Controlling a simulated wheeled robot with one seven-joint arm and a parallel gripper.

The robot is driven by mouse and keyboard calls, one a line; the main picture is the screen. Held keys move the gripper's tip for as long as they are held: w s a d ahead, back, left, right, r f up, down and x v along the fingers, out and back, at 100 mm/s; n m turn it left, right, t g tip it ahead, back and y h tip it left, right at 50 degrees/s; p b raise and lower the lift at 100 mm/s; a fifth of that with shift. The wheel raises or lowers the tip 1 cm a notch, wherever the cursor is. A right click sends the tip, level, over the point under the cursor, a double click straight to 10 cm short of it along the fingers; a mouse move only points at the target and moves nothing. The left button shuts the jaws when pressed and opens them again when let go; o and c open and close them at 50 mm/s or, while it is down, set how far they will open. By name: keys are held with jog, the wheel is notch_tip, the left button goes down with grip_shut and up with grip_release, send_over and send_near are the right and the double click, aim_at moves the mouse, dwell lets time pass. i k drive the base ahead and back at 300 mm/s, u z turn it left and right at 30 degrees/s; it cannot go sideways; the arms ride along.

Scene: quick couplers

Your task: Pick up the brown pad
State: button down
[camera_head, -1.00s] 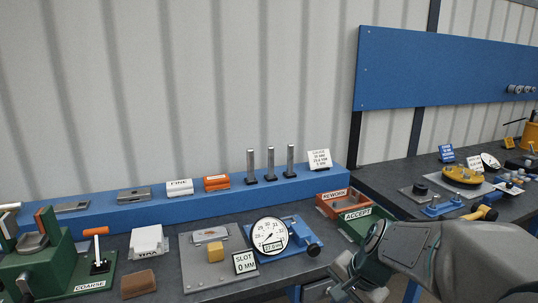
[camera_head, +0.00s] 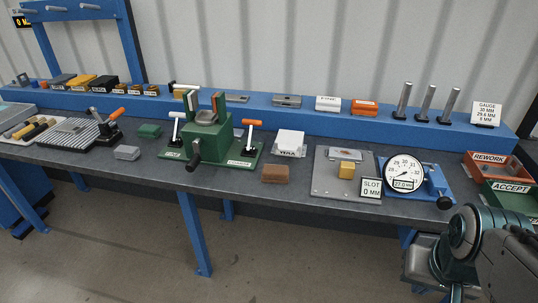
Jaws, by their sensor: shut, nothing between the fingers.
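The brown pad (camera_head: 275,174) lies flat on the grey bench top, near the front edge and about mid-picture. It is a small brown block with nothing on top of it. The white stack of wipes (camera_head: 290,142) is just behind it, and the green vise base is to its left. My arm shows at the lower right, well to the right of the pad and in front of the bench. The fingertips of my gripper do not show.
A green vise (camera_head: 208,130) with orange- and white-topped levers stands left of the pad. A grey plate (camera_head: 328,183) with a yellow block (camera_head: 346,170) and a dial gauge (camera_head: 404,172) are to the right. Red and green trays (camera_head: 497,170) stand farther right. The bench's front edge is clear near the pad.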

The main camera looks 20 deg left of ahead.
aim_at(271, 173)
jog(key=u, duration=1.05)
